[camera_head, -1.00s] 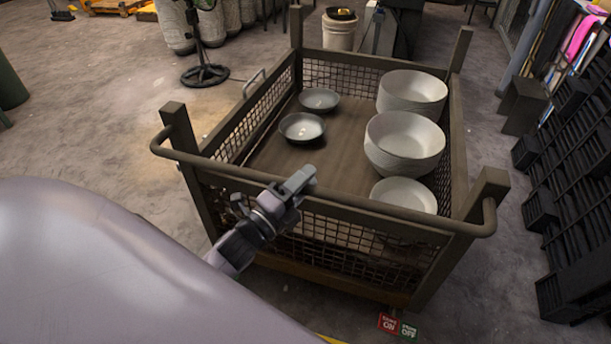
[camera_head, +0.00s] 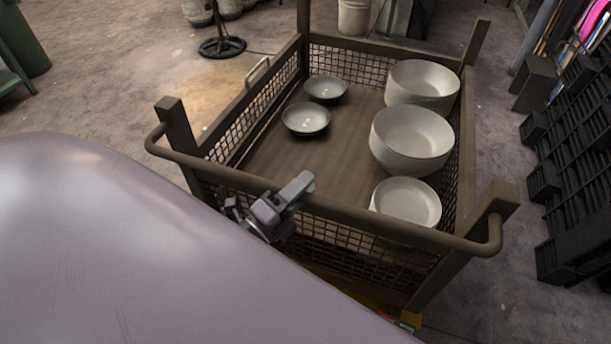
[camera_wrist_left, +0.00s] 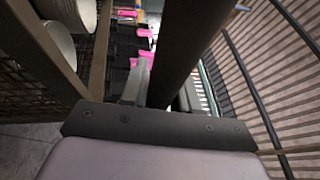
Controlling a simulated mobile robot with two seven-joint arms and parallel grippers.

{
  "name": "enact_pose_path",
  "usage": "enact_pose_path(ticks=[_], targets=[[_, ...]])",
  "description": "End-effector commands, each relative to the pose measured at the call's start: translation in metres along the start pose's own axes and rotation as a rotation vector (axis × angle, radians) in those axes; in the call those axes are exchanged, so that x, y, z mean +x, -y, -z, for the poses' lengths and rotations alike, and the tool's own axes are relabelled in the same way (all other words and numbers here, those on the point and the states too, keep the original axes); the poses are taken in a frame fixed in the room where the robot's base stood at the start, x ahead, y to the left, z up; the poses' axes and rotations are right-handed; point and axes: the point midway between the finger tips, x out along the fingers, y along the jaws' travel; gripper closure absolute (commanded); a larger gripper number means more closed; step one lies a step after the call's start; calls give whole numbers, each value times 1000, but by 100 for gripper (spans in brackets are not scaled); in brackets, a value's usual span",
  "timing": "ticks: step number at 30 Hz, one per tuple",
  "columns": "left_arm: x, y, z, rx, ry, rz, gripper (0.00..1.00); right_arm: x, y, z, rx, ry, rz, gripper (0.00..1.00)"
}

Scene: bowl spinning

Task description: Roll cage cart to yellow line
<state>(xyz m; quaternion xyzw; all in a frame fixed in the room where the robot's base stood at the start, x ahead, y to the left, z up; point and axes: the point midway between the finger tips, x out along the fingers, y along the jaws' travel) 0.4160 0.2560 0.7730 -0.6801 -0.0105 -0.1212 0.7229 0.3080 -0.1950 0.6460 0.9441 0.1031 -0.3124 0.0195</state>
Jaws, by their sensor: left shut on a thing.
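The cage cart (camera_head: 318,208) is a brown metal frame with mesh sides and a wooden floor, and it fills the middle of the head view. Its front top rail has rounded ends. My left gripper (camera_head: 291,192) is shut on this rail, left of its middle. In the left wrist view the dark rail (camera_wrist_left: 180,45) runs between the fingers. The cart's lower front is partly hidden by my arm. I cannot make out a clear yellow line on the floor. My right gripper is out of view.
The cart holds several white bowls (camera_head: 412,140) and two grey bowls (camera_head: 306,119). Black racks (camera_head: 575,180) stand to the right. A white bucket (camera_head: 354,17) and a round black stand base (camera_head: 222,47) are behind.

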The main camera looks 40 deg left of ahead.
Motion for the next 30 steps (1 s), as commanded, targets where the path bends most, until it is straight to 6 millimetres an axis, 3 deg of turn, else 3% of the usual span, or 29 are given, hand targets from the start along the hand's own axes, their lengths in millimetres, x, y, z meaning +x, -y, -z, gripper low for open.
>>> enact_pose_path(ticks=[19,20,21,30], targets=[[-8,2,3,1,1,0,100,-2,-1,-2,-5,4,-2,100],[-8,2,3,1,1,0,63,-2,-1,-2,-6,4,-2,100],[-8,2,3,1,1,0,50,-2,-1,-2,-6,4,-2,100],[-9,2,3,1,1,0,49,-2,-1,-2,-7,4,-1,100]])
